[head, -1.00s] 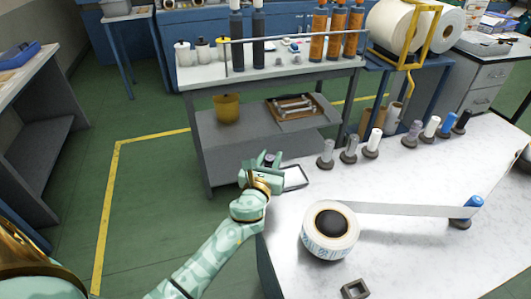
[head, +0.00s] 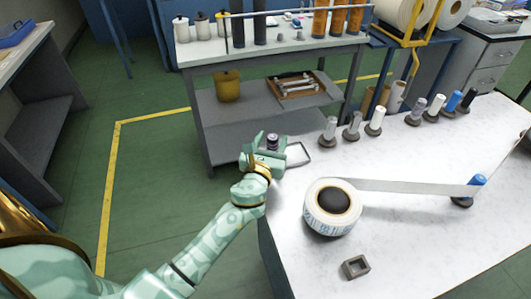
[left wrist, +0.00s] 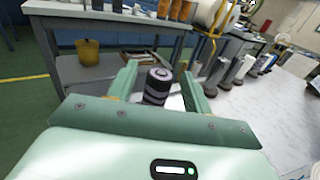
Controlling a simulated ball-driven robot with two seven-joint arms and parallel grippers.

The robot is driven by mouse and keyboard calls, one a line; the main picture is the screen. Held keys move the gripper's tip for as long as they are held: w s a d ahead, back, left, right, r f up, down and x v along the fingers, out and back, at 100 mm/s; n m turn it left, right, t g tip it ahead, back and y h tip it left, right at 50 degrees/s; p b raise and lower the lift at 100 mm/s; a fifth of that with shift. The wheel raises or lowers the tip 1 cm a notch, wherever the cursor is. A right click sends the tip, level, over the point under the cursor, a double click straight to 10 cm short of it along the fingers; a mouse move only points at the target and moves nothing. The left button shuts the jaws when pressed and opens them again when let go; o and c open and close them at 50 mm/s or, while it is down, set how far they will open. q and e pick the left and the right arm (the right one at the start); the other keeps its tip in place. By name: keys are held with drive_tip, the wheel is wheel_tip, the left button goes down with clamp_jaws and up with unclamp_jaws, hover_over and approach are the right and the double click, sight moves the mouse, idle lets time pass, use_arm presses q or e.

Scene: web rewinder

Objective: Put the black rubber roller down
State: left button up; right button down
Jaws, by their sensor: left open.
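The black rubber roller (head: 272,141) is a short dark cylinder with grey bands, standing upright at the far left corner of the white table. In the left wrist view the roller (left wrist: 158,86) is between the two fingers of my left gripper (left wrist: 161,78), with gaps showing at its sides. In the head view my left gripper (head: 265,151) is open around or just in front of it. The roller's foot is hidden by the gripper, so I cannot tell exactly what it rests on. My right gripper is not in view.
A thin-rimmed tray (head: 298,154) lies right beside the roller. Several spindles (head: 352,127) line the table's back edge. A tape reel (head: 333,207) feeds a white web to a blue-topped post (head: 470,190). A grey square block (head: 355,267) lies in front.

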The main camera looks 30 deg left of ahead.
use_arm(q)
drive_tip(key=v, duration=1)
drive_tip(key=shift+s+d+r, duration=0.1)
drive_tip(key=shift+s, duration=0.25)
